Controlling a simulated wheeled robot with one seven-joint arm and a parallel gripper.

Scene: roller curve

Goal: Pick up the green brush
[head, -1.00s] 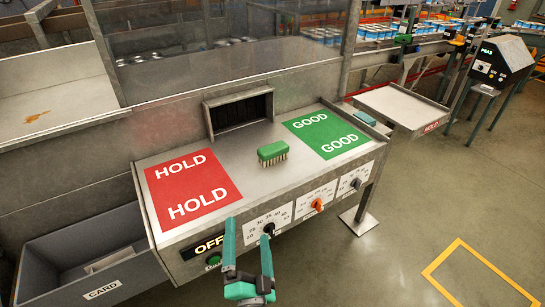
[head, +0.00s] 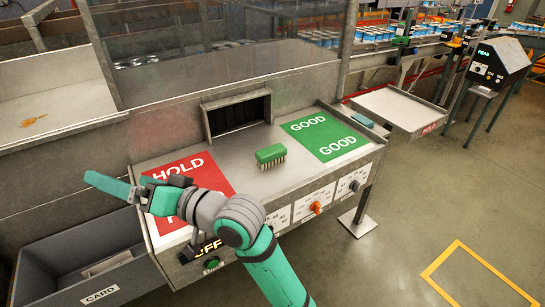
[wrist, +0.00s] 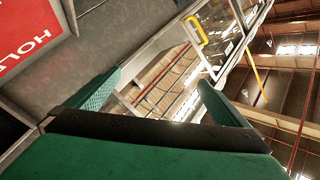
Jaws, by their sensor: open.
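The green brush (head: 270,156) lies bristles down on the metal bench top (head: 247,182), between the red HOLD mat and the green GOOD mat. My gripper (head: 112,186) is over the left end of the bench by the HOLD mat, well to the left of the brush. In the wrist view my gripper (wrist: 158,95) has its two fingers spread with nothing between them. The brush does not show in the wrist view.
The red HOLD mat (head: 185,172) lies partly behind my arm. The green GOOD mat (head: 324,137) is to the right. A grey CARD bin (head: 55,270) stands below left. A chute opening (head: 237,116) is behind the brush. A blue-green object (head: 362,121) lies at the right edge.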

